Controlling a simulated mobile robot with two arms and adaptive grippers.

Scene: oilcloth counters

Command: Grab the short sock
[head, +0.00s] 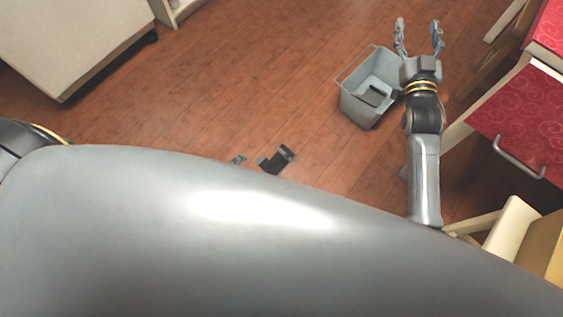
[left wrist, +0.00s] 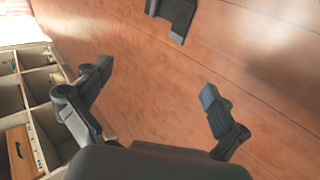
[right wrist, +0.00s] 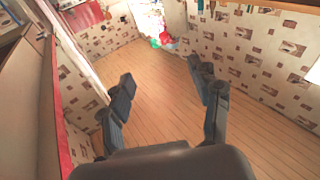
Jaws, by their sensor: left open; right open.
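A dark sock-like piece (head: 277,159) lies on the wooden floor just beyond my body in the head view. It also shows at the top edge of the left wrist view (left wrist: 178,14), partly cut off. I cannot tell its length for sure. My left gripper (left wrist: 157,82) is open and empty, pointing at the floor short of this piece. In the head view my body hides most of it; a small grey part beside the dark piece seems to be its fingertip. My right gripper (head: 418,26) is open and empty, raised beside the grey bin.
A grey bin (head: 355,104) with a dark item (head: 376,96) in it stands by my right arm. A red-topped table with a drawer (head: 510,118) is at the right. A pale cabinet (head: 75,38) is at upper left. The floor between is clear.

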